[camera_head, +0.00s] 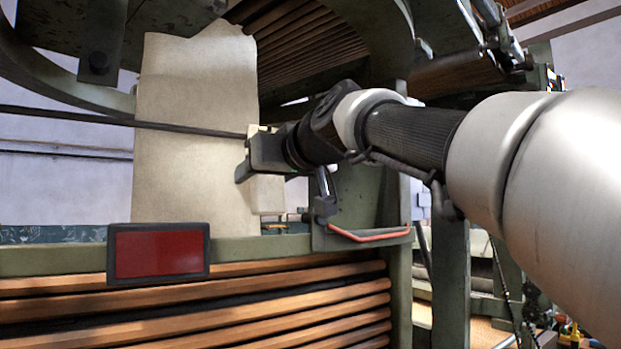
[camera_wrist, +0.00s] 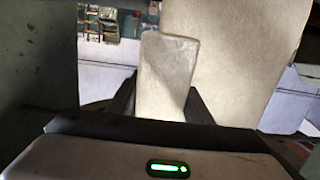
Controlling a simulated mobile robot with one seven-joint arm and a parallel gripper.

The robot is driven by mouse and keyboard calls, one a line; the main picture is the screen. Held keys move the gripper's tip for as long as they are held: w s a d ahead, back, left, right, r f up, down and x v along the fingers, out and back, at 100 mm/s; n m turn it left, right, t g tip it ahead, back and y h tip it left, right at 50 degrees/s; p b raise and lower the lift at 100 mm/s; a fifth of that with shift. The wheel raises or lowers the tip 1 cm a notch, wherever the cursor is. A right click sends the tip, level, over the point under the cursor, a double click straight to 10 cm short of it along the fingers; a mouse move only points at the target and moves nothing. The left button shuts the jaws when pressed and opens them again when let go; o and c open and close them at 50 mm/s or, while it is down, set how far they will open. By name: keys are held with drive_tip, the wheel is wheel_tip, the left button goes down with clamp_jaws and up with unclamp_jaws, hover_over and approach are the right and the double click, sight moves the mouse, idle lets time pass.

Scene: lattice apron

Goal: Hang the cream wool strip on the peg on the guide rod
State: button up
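My gripper (camera_head: 248,170) is at the end of my arm, in front of the right edge of a large cream cloth panel. The cream wool strip (camera_head: 268,194) is between its fingers; one part shows above the gripper and a longer part hangs below. In the wrist view the strip (camera_wrist: 168,65) stands between the two dark fingers (camera_wrist: 160,95), which lie close against its sides. The guide rod (camera_head: 95,117) is a thin dark bar crossing in front of the panel and ending from view at the gripper. I cannot make out the peg.
The large cream panel (camera_head: 190,85) hangs behind the rod and also fills the right of the wrist view (camera_wrist: 245,50). A green machine frame (camera_head: 365,200) with a red-edged bracket (camera_head: 368,237) stands close under my wrist. A red plate (camera_head: 158,254) sits on the lower beam above wooden slats.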

drive_tip(key=o, duration=0.4)
drive_tip(key=b+v, duration=0.3)
drive_tip(key=v, duration=1.4)
drive_tip(key=shift+s+d, duration=0.15)
drive_tip(key=shift+d, duration=0.05)
